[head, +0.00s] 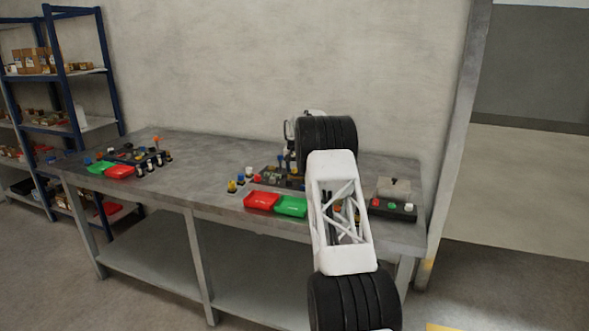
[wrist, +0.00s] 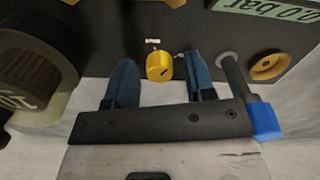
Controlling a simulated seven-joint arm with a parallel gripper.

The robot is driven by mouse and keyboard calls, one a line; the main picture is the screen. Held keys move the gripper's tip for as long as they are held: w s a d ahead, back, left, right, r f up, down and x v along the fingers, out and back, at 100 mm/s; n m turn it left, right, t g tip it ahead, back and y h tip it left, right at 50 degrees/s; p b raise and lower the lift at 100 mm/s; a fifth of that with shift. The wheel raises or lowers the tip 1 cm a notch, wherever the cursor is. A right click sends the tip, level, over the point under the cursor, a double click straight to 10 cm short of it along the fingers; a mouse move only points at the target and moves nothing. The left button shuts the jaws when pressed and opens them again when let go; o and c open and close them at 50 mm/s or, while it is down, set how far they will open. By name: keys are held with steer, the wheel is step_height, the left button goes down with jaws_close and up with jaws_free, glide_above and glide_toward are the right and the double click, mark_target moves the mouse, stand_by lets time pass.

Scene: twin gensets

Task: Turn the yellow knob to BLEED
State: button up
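The yellow knob (wrist: 159,66) is a small round knob with a dark mark on its face, on a dark panel (wrist: 95,45) in the wrist view. A small pale mark sits just above it. My gripper (wrist: 160,62) is open, with one blue finger on each side of the knob. Gaps show between the knob and both fingers; I cannot tell the depth between them. No lettering for BLEED is readable. In the head view my arm hides the gripper, and I cannot pick out this knob there.
A blue-tipped dark rod (wrist: 263,118) stands close right of my gripper; a yellow ring-shaped part (wrist: 268,66) lies beyond. A large dark round part (wrist: 38,70) is at left. On the bench (head: 205,160) are red (head: 262,200) and green (head: 291,206) trays and a button box (head: 393,208).

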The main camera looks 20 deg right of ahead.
steer(key=c, duration=0.8)
steer(key=shift+m, duration=1.5)
steer(key=o, duration=0.9)
steer(key=shift+r, duration=0.2)
